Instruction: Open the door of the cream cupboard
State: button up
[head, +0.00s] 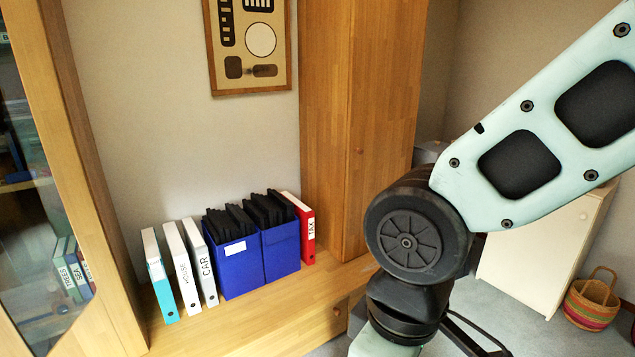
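The cream cupboard (538,252) stands low on the floor at the right, behind my arm. The front looks flush, so the door appears shut. My arm hides the cupboard's left part and much of its top. My gripper's fingers are not in view; the arm runs down out of the bottom of the picture, left of the cupboard.
A tall wooden cabinet (335,120) stands left of my arm. A wooden ledge (245,325) bears white binders, blue file boxes (240,265) and a red binder (307,235). A striped basket (592,300) sits on the floor right of the cupboard. Carpet shows in front.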

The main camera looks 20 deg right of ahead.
aim_at(534, 262)
jog(key=i+l+z, duration=0.15)
jog(key=i+z, duration=1.1)
jog(key=i+j+z, duration=0.4)
jog(key=i+z, duration=0.35)
jog(key=i, duration=0.2)
jog(key=i+z, duration=0.4)
jog(key=i+j, duration=0.05)
jog(key=i, duration=0.05)
